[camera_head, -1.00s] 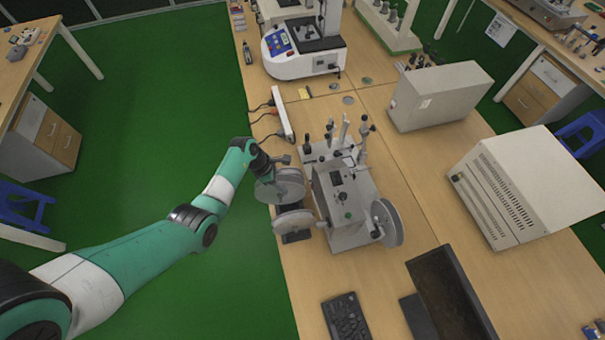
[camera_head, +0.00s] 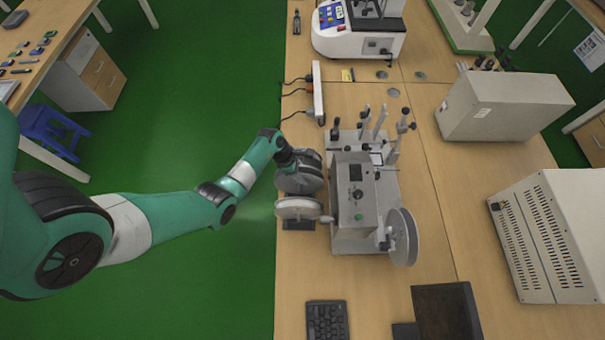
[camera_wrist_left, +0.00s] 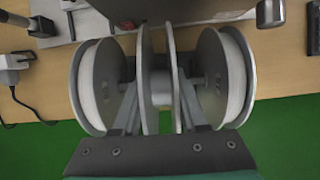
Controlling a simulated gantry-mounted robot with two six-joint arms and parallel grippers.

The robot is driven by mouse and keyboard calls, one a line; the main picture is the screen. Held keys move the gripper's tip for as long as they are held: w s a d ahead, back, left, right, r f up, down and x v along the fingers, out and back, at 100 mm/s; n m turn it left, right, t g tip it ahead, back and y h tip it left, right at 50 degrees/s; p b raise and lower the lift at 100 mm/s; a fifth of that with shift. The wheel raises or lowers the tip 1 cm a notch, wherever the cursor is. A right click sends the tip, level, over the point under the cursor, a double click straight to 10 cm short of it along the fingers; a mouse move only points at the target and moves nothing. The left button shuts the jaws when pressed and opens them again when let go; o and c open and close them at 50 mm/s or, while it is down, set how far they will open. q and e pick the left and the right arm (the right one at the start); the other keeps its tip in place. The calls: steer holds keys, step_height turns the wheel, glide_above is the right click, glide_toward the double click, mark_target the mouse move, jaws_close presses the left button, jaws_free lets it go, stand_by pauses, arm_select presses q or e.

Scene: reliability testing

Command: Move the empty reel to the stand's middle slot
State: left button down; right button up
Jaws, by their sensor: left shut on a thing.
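The empty reel (camera_wrist_left: 160,88) has two bare grey flanges and a plain hub in the left wrist view. My left gripper (camera_wrist_left: 160,100) is shut on it, with a finger on each side. A reel with white winding (camera_wrist_left: 98,88) is on its left and another white-wound reel (camera_wrist_left: 228,80) on its right. In the head view my left gripper (camera_head: 298,161) is at the far end of the reel row, and a wound reel (camera_head: 298,208) is at the near end. The stand's dark base (camera_head: 298,225) shows below; its slots are hidden. My right gripper is out of view.
A grey winding machine (camera_head: 357,205) stands right beside the reels, with a large reel (camera_head: 403,237) on its right side. A power strip (camera_head: 318,92) with cables lies behind. A keyboard (camera_head: 327,320) lies in front. The green floor is open on the left.

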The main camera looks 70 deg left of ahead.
arm_select(q)
steer(key=shift+w+p, duration=0.15)
steer(key=shift+p, duration=0.15)
stand_by(0.4)
steer(key=shift+f+b, duration=0.75)
steer(key=shift+f, duration=0.25)
steer(key=shift+f+b, duration=0.6)
steer(key=shift+f, duration=0.05)
steer(key=shift+f, duration=0.4)
